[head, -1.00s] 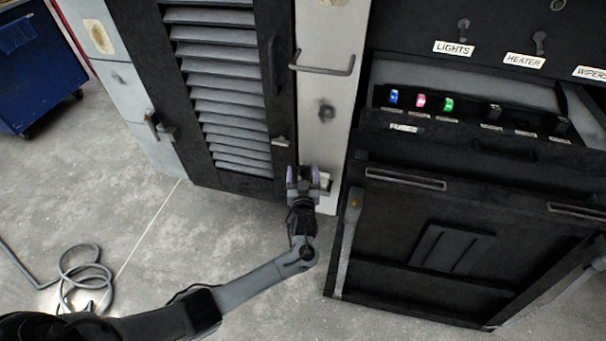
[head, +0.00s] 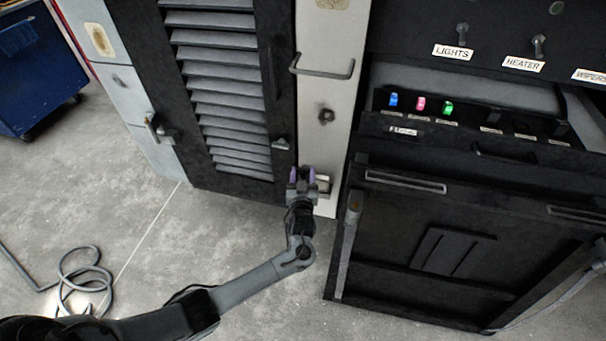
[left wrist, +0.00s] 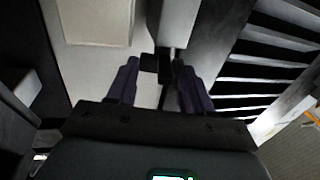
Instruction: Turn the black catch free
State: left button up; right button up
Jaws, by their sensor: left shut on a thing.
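My left gripper (head: 303,174) is at the lower part of the pale panel, by the edge of the black louvred door. Its purple fingers also show in the left wrist view (left wrist: 158,82). They are shut on a small black catch (left wrist: 152,64), which sits between the fingertips. A grey block (left wrist: 176,24) is just beyond the catch. In the head view the gripper hides the catch. My right gripper is not in view.
The louvred door (head: 222,90) has a small latch (head: 281,143) on its edge. The pale panel (head: 325,85) carries a bar handle (head: 322,70). A black cabinet (head: 455,240) stands right of my arm. A cable (head: 85,275) lies on open floor.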

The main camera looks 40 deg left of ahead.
pick_arm(q)
jog(key=shift+s+a+r+m+t+h+p, duration=0.1)
jog(key=shift+m+t+h+p, duration=0.25)
jog(key=shift+h+p, duration=0.1)
jog(key=shift+s+a+r+m+t+h+p, duration=0.1)
jog(key=shift+m+t+h+p, duration=0.15)
jog(key=shift+m+h+p, duration=0.15)
jog(key=shift+f+m+t+h+p, duration=0.2)
jog(key=shift+m+t+h+p, duration=0.3)
jog(key=shift+h, duration=0.35)
jog(key=o, duration=1.1)
jog(key=shift+c, duration=0.2)
